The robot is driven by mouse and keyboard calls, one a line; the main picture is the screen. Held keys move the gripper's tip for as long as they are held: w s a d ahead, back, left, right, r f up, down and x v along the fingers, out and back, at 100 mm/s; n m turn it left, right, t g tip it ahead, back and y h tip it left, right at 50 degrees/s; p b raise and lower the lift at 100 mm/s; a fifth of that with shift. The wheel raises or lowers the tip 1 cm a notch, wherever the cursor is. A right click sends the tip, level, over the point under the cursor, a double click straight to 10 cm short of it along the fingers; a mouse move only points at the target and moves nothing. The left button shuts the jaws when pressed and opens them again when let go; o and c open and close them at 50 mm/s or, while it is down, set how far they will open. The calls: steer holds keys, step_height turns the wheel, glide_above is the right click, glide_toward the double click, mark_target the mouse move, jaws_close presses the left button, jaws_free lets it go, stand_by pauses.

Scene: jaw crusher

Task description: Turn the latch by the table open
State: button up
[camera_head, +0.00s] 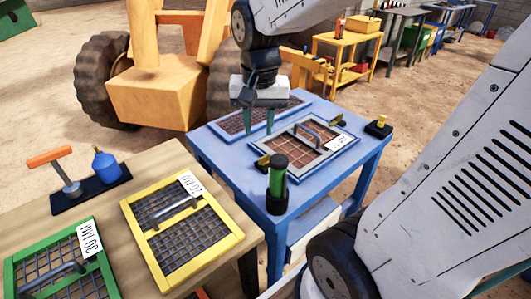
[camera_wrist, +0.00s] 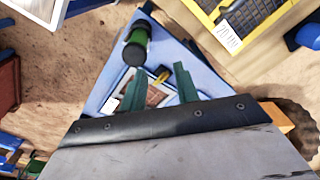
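A blue table (camera_head: 232,168) carries a grey-framed screen (camera_head: 318,158) with a handle and a white label. A small yellow-and-black latch piece (camera_head: 263,161) sits at the screen's near left edge; a yellow piece also shows between my fingers in the wrist view (camera_wrist: 162,76). Another yellow-and-black latch piece (camera_head: 378,127) is at the table's right corner. I cannot tell which of them the task means. My gripper (camera_head: 257,121) points down above the table's left part, fingers apart and empty. It also shows in the wrist view (camera_wrist: 160,84).
A green cylinder with black ends (camera_head: 278,174) stands upright at the blue table's front corner, close to the near latch piece. A second mesh screen (camera_head: 250,117) lies behind my gripper. A wooden table with a yellow-framed screen (camera_head: 155,250) stands at left front.

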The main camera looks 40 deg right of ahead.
steer(key=w+d+f+m, duration=0.5)
steer(key=w+d+f, duration=0.1)
steer(key=w+f, duration=0.25)
steer(key=m, duration=0.5)
glide_above(264, 156)
steer(key=shift+g, duration=0.4)
step_height(264, 156, down, 9)
steer(key=shift+r, duration=0.1)
step_height(264, 156, down, 6)
steer(key=shift+f, duration=0.5)
steer(key=shift+c, duration=0.3)
jaws_close()
